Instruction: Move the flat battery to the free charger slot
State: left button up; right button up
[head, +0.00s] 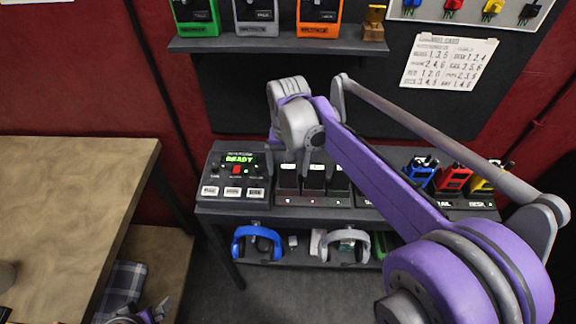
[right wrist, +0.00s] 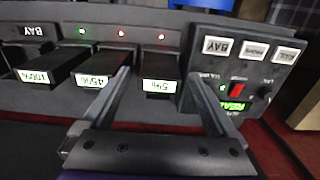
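The charger row shows in the right wrist view upside down. It holds dark batteries with lit labels: the 5% battery (right wrist: 160,68) beside the control panel, a 45% battery (right wrist: 95,68) and a 100% battery (right wrist: 45,65). Lights above them are red, red and green. In the head view the 5% battery (head: 288,178) is leftmost; my right arm covers the row's right part. My right gripper (right wrist: 158,75) is open, one finger each side of the 5% battery's label; contact is unclear. Part of my left gripper (head: 142,315) shows low left, its fingers unclear.
The control panel (head: 235,175) reads READY beside the batteries. Blue, red and yellow devices (head: 453,178) stand on the bench's right. Headphones (head: 257,242) lie on the shelf below. A wooden table (head: 70,190) is at left. A note sheet (head: 449,62) hangs on the wall.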

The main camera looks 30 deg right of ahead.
jog(key=shift+r, duration=0.1)
notch_tip(320, 180, up, 11)
jog(key=s+a+f+n+t, duration=0.2)
jog(key=s+a+f+n, duration=0.1)
jog(key=s+f, duration=0.4)
jog(key=s+a+f+n+t, duration=0.3)
jog(key=s+f, duration=0.4)
jog(key=f, duration=0.2)
jog(key=shift+s+a+f+t+p, duration=0.3)
jog(key=shift+s+a+f+p, duration=0.05)
jog(key=shift+a+f, duration=0.05)
